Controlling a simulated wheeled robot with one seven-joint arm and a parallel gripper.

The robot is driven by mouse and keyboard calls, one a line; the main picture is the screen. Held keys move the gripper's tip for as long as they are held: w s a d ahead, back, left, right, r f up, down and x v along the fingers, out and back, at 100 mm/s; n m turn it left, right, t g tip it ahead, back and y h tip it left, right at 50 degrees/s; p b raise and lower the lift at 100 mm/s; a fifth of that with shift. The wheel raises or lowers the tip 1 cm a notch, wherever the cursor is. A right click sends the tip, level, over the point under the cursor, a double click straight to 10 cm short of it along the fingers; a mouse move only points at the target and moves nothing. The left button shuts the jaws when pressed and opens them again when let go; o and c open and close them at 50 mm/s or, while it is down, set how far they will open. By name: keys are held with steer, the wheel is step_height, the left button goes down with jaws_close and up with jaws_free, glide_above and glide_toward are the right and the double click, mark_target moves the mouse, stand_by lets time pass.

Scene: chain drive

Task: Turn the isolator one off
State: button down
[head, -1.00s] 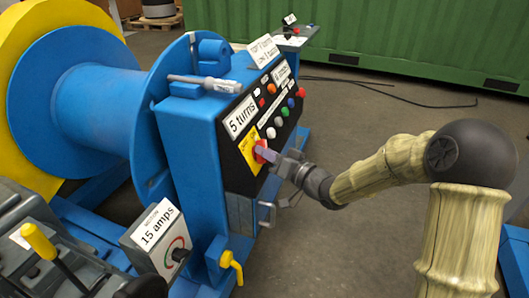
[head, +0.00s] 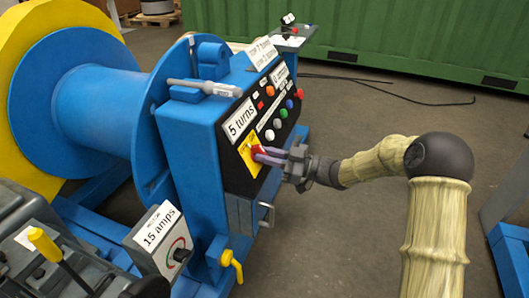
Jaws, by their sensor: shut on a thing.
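The isolator is a red rotary switch (head: 257,151) on a yellow plate (head: 247,159), low on the black front panel of the blue machine. My gripper (head: 266,155) reaches in from the right with its two fingers at the red knob. The fingers are shut on the knob and hide part of it. The knob's exact angle is too small to read.
Several coloured buttons (head: 289,103) sit on the panel just above the isolator. A "5 turns" label (head: 240,119) is close by. A metal handle (head: 266,214) sticks out below, and a yellow valve lever (head: 232,265) lower still.

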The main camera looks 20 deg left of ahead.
steer(key=n+g+h, duration=0.1)
steer(key=n, duration=0.2)
steer(key=n+g+p, duration=0.1)
steer(key=n+g, duration=0.1)
steer(key=n, duration=0.1)
steer(key=n+g+h+p, duration=0.1)
steer(key=n+g, duration=0.1)
steer(key=n, duration=0.1)
steer(key=shift+w+r+h, duration=0.2)
steer(key=shift+w+h, duration=0.05)
steer(key=shift+h, duration=0.05)
steer(key=shift+d+n+g, duration=0.1)
steer(key=shift+n+g, duration=0.2)
steer(key=c, duration=1.4)
jaws_free()
steer(key=shift+o, duration=0.2)
steer(key=p+v, duration=0.4)
steer(key=v, duration=1.3)
steer(key=shift+d, duration=0.2)
